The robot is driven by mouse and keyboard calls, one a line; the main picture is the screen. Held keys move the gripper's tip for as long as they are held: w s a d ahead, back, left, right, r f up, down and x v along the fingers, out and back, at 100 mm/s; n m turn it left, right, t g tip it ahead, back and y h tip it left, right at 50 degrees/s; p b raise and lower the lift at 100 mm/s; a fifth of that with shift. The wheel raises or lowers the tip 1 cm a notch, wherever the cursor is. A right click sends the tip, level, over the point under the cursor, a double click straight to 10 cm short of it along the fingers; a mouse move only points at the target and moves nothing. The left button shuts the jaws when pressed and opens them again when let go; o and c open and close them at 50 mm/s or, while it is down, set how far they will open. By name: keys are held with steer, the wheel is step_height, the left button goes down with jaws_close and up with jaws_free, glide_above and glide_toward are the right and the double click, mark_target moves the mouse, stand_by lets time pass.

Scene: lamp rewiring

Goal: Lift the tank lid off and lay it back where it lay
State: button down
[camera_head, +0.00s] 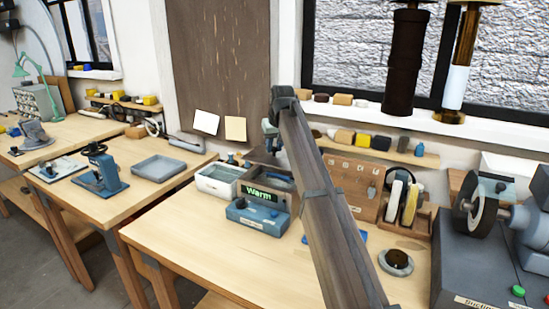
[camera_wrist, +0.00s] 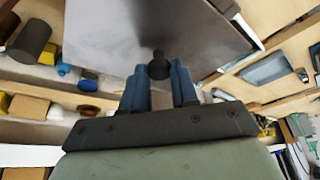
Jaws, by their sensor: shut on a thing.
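In the wrist view my gripper (camera_wrist: 159,85) has its two blue fingers closed around the dark round knob (camera_wrist: 158,62) of the tank lid. The lid (camera_wrist: 115,32) is a flat grey plate that fills the upper middle of that view and hides what lies behind it. In the head view my gripper (camera_head: 271,135) is behind and above the tank (camera_head: 281,201), a grey box beside a green "Warm" display (camera_head: 262,193). My arm covers part of the tank. The lid is hard to make out there, and I cannot tell its exact gap to the tank.
A white open container (camera_head: 218,180) stands left of the tank, and a blue control box (camera_head: 256,217) is in front. A wooden tool board (camera_head: 350,184), a disc rack (camera_head: 404,205) and a grinding machine (camera_head: 490,250) are to the right.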

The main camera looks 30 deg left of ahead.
step_height(320, 180, up, 2)
steer(key=shift+a+r, duration=0.1)
steer(key=shift+a, duration=0.05)
steer(key=n, duration=0.1)
glide_above(247, 158)
steer(key=s+d, duration=0.1)
steer(key=d, duration=0.1)
steer(key=shift+a+f, duration=0.2)
steer(key=shift+f, duration=0.65)
steer(key=s+f+n, duration=0.1)
steer(key=s+f, duration=0.4)
steer(key=s, duration=0.4)
steer(key=s+f, duration=0.5)
steer(key=s, duration=0.3)
steer(key=s+d+f+m, duration=0.2)
steer(key=s+d, duration=0.2)
steer(key=d, duration=0.2)
steer(key=shift+s+d+f, duration=0.15)
steer(key=shift+s+f, duration=0.05)
steer(key=shift+f, duration=0.2)
steer(key=shift+f, duration=1.4)
steer(key=shift+f, duration=0.15)
steer(key=shift+f, duration=1.9)
